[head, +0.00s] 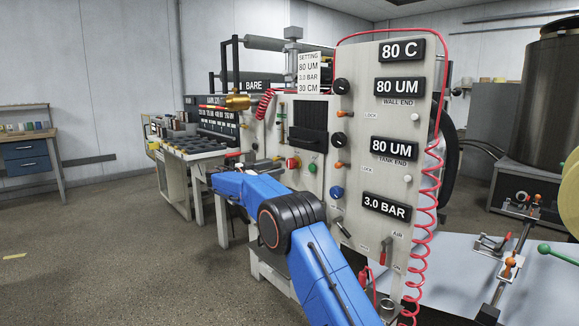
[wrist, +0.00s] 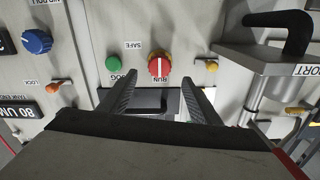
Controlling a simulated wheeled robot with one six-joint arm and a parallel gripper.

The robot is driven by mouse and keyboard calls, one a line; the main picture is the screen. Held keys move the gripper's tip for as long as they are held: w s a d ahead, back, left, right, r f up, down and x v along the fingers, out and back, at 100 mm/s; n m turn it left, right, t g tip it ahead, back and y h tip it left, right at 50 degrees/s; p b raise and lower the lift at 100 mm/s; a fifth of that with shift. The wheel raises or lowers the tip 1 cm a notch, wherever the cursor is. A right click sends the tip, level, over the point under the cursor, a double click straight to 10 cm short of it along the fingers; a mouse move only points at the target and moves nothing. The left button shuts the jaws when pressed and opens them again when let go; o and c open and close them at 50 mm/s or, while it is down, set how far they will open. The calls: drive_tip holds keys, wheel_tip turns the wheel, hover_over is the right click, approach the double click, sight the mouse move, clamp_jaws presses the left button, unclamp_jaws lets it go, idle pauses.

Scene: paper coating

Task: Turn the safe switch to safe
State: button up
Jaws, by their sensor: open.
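The safe switch looks to be the red round knob (wrist: 159,63) with a pale bar across its face, on the light panel in the wrist view. The labels read upside down there: RUN is just below the knob, SAFE to its upper left. The bar stands roughly upright in the picture. The knob also shows in the head view (head: 293,163). My gripper (wrist: 159,82) is open and empty. Its two fingers point at the panel on either side of the knob's line, apparently short of it. In the head view I cannot make out the fingers.
A green button (wrist: 113,64) sits left of the knob, a small yellow-orange piece (wrist: 212,66) right. A blue knob (wrist: 37,42) is farther left. A metal block with a black handle (wrist: 280,45) juts out at right. A coiled red hose (head: 428,215) hangs along the panel in the head view.

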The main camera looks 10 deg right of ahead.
sight(289, 164)
drive_tip(key=x, duration=0.9)
drive_tip(key=shift+w+d, duration=0.2)
drive_tip(key=shift+d, duration=0.15)
drive_tip(key=c, duration=1.1)
drive_tip(key=shift+o, duration=0.2)
